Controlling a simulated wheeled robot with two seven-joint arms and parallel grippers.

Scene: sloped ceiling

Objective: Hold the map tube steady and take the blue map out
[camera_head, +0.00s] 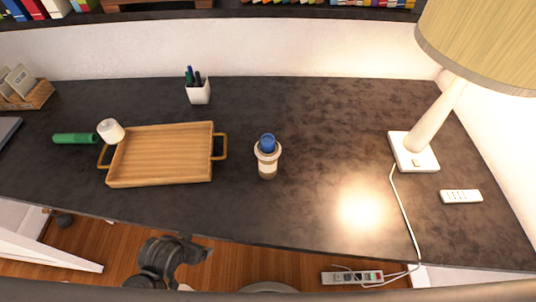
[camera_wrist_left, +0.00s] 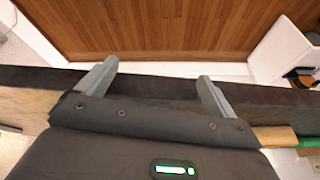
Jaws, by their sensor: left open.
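The map tube (camera_head: 267,169) is a small beige and brown cylinder standing upright on the dark desk, right of the wooden tray. The blue map (camera_head: 267,142) is a roll in it, its top end sticking out above the rim; its lower part is hidden inside. My left gripper (camera_wrist_left: 157,82) is open with nothing between its fingers. In the head view my dark left arm is below the desk's front edge, lower left of the tube and well apart from it. My right gripper is in neither view.
The wooden tray (camera_head: 160,155) has a white cup (camera_head: 110,131) at its left corner and a green roll (camera_head: 74,139) beyond. A pen holder (camera_head: 198,93) stands behind. A lamp (camera_head: 413,152) and remote (camera_head: 461,196) are at right. The desk between tube and lamp is clear.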

